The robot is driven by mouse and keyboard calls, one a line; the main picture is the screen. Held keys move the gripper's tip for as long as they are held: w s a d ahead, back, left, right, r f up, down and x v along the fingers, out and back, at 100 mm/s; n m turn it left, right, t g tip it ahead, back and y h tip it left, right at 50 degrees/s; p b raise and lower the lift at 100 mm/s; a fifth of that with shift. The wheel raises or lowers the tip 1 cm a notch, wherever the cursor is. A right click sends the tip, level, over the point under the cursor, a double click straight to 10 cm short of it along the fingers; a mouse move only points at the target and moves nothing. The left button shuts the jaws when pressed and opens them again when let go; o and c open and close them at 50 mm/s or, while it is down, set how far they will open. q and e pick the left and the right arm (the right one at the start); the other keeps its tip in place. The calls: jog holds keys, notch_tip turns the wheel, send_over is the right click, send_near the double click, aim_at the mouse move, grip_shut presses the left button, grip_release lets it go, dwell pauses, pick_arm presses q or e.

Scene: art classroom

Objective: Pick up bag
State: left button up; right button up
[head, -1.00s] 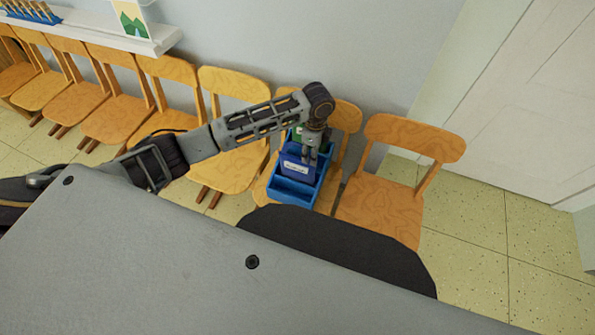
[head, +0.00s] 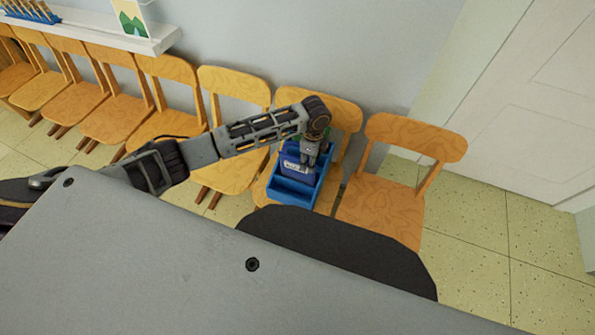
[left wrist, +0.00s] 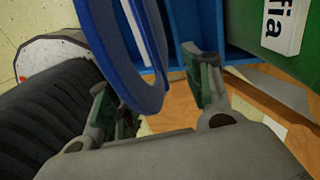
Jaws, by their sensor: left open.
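The dark blue bag (head: 291,166) with a white label stands in a blue crate (head: 291,197) on a wooden chair. My left gripper (head: 310,157) points down at the bag's upper right side. In the left wrist view a curved blue band (left wrist: 130,60), which looks like the bag's handle or rim, lies between the two spread fingers of my left gripper (left wrist: 155,90). The fingers are open; I cannot tell whether either touches it. The gripper hides part of the bag. My right gripper is not in view.
A green item (left wrist: 275,85) with a white label is close by the right finger. A row of wooden chairs (head: 235,165) runs left along the wall, and another chair (head: 385,200) stands right of the crate. A white shelf (head: 130,42) and a white door (head: 540,105) are beyond.

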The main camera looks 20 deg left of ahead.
pick_arm(q)
jog(key=shift+f, duration=0.6)
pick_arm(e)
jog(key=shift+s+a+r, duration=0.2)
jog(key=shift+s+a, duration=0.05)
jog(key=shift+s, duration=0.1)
pick_arm(q)
jog(key=c, duration=1)
grip_shut()
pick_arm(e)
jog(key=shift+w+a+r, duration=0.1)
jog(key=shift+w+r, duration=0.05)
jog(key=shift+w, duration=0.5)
